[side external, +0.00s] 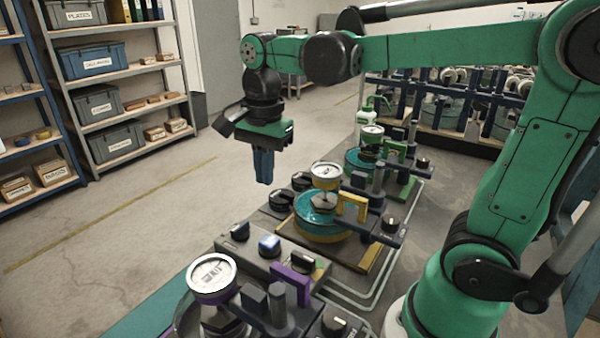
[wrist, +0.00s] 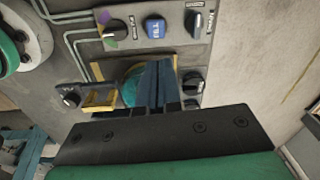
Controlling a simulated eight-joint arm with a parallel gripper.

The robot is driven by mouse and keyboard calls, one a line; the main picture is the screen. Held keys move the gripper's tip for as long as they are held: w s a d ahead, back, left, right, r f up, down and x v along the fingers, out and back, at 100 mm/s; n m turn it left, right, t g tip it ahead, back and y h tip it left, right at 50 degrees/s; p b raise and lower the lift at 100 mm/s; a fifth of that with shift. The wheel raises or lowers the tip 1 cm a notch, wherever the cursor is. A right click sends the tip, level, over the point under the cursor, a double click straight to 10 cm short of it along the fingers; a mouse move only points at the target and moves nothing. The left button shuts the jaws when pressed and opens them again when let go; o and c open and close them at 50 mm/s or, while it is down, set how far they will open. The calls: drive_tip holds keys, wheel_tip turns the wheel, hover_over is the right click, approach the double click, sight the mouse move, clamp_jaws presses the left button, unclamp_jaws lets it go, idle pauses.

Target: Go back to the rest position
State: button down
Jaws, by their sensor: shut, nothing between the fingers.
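My gripper (side external: 264,166) points downward in the side view, with its blue fingers together and empty. It hangs in the air beyond the near lever frame, apart from the levers. In the wrist view my gripper (wrist: 157,85) shows its blue fingers side by side, in front of a teal drum (wrist: 131,82) and partly hiding it. My green arm reaches across from the right, with its elbow bent high.
Below stand lever frames with a purple lever (side external: 292,281), a yellow lever (side external: 352,205) and a green lever (side external: 396,149). Round gauges (side external: 212,275), black knobs and a blue button (side external: 269,245) sit among them. Shelves (side external: 120,75) stand at the left; the floor between is clear.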

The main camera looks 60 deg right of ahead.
drive_tip(key=s+f+n+t, duration=0.1)
drive_tip(key=n+t, duration=0.1)
drive_tip(key=n, duration=0.3)
drive_tip(key=s+a+f+n+t, duration=0.1)
drive_tip(key=n+t, duration=0.1)
drive_tip(key=n, duration=0.4)
drive_tip(key=s+f+n+t, duration=0.1)
drive_tip(key=n+t, duration=0.1)
drive_tip(key=n, duration=0.3)
drive_tip(key=shift+s+a+f+n+t, duration=0.15)
drive_tip(key=shift+a+f+n+t, duration=0.15)
drive_tip(key=shift+f, duration=0.1)
